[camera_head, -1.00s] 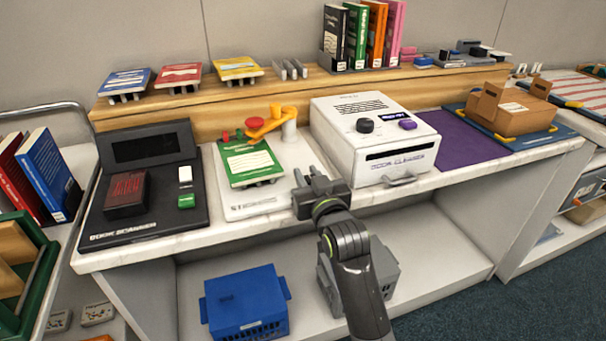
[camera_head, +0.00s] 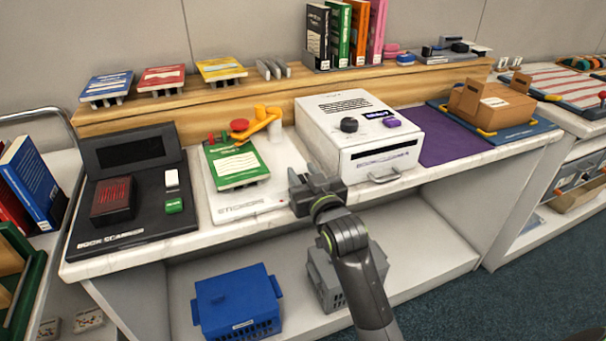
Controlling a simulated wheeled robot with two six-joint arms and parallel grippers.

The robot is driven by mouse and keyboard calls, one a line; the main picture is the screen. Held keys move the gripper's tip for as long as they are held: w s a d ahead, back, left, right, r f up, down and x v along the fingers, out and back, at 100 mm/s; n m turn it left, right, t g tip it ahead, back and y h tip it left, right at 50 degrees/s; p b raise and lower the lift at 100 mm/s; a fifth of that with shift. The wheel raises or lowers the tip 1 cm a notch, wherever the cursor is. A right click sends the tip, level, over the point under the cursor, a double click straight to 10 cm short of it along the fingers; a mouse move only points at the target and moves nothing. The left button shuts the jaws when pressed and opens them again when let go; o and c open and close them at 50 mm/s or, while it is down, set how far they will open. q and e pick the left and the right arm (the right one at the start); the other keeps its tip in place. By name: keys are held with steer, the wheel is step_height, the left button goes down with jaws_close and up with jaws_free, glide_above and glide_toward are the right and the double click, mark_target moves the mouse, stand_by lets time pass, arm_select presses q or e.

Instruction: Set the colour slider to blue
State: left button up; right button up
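No part is clearly marked as the colour slider. On the stickers station (camera_head: 252,205) stand a small red knob (camera_head: 211,138), a green piece beside it and an orange arm (camera_head: 257,122). A green book (camera_head: 236,163) lies there. The black book scanner (camera_head: 95,228) bears a white block (camera_head: 172,180) and a green block (camera_head: 174,206). My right gripper (camera_head: 304,188) is over the counter's front, between the stickers station and the white book cleaner (camera_head: 338,108). It appears to hold nothing, but its finger gap is unclear. My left gripper is out of view.
Blue (camera_head: 107,87), red (camera_head: 162,77) and yellow (camera_head: 221,68) books rest on the wooden ledge (camera_head: 190,107). Upright books stand farther right. A cardboard box (camera_head: 493,103) sits right of the purple mat (camera_head: 448,142). Blue (camera_head: 237,303) and grey crates are below the counter.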

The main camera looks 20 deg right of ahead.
steer(key=shift+s, duration=0.1)
